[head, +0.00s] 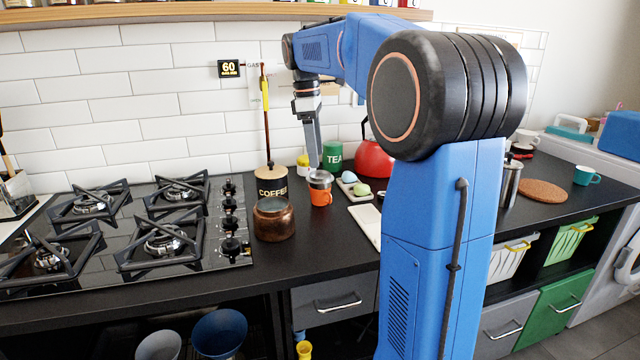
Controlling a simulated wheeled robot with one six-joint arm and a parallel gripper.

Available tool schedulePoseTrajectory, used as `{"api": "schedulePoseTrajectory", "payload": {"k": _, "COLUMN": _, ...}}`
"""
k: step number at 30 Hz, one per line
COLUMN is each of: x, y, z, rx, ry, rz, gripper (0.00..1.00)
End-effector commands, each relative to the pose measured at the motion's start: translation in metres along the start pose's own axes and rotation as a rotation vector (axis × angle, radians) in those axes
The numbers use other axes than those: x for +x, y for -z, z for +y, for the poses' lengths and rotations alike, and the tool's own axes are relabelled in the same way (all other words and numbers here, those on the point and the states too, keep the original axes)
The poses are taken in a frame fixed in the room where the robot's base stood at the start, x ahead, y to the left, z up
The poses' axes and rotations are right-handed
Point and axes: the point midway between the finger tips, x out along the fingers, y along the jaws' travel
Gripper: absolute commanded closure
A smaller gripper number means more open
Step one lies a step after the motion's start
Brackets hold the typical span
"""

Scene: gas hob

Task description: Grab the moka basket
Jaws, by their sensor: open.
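A small silver metal piece (320,178), which looks like the moka basket, sits on top of an orange cup (321,197) on the dark counter. My gripper (315,163) points down just above it. The fingers show side-on, one over the other, and the gap between them is hard to see. The gripper is open and I see nothing held in it. I cannot tell whether the fingertips touch the metal piece.
A copper pot (274,222) and the black COFFEE canister (272,186) stand left of the cup. A green TEA tin (332,156), a red kettle (374,160) and a tray of rounded pieces (358,188) are right. The gas hob (130,225) is far left.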

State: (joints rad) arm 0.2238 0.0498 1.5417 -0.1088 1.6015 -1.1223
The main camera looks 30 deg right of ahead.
Motion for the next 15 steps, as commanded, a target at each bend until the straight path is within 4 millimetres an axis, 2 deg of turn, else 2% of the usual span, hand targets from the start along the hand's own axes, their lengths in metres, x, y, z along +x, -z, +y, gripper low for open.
{"api": "schedulePoseTrajectory", "payload": {"k": 9, "x": 0.039, "y": -0.003, "z": 0.002, "rx": 0.000, "ry": 0.002, "rz": -0.001, "gripper": 0.33}}
{"api": "schedulePoseTrajectory", "payload": {"k": 15, "x": 0.051, "y": -0.003, "z": 0.002, "rx": 0.000, "ry": 0.001, "rz": 0.000, "gripper": 0.33}}
